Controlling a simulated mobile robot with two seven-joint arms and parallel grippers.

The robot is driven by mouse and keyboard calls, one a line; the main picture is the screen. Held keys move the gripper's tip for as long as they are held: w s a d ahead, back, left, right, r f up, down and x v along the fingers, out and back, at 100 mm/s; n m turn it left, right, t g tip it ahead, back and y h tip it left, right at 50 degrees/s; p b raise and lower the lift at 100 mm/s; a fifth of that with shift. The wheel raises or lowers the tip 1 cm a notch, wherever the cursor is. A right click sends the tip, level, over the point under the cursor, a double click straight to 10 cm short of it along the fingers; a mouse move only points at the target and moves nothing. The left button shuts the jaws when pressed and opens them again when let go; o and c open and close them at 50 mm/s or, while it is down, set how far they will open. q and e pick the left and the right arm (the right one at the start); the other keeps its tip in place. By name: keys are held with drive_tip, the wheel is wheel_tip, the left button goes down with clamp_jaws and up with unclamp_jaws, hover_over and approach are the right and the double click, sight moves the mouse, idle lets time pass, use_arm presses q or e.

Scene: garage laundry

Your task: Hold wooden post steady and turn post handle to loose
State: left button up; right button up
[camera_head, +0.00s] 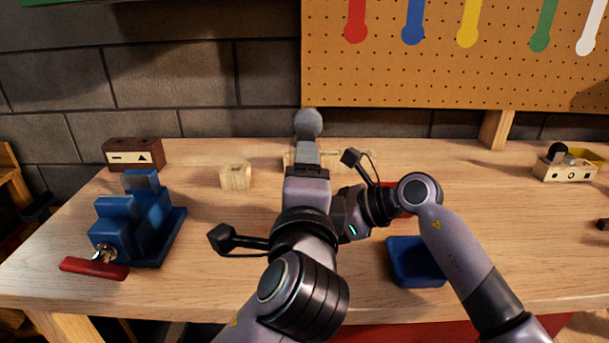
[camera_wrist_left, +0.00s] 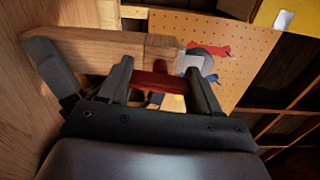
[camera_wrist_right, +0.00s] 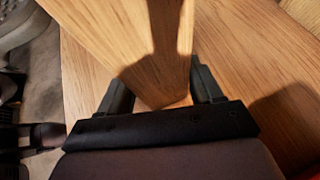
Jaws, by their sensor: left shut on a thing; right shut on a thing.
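In the left wrist view, my left gripper (camera_wrist_left: 158,78) is shut on a red handle (camera_wrist_left: 152,80), which lies crosswise between its fingers beside a wooden post (camera_wrist_left: 95,46). In the right wrist view, my right gripper (camera_wrist_right: 160,92) is shut on the wooden post (camera_wrist_right: 118,40), with one finger on each side of it. In the head view, the left arm reaches forward over the middle of the bench and the right arm comes in from the right close beside it. My arms hide most of the post and handle there.
A blue vise (camera_head: 150,222) with a red bar (camera_head: 93,268) stands left on the workbench (camera_head: 210,215). A small wood block (camera_head: 235,176) and a brown box (camera_head: 134,153) are behind. A pegboard (camera_head: 400,75) hangs behind.

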idle(0.4)
use_arm(q)
drive_tip(key=o, duration=1.1)
drive_tip(key=shift+c, duration=0.2)
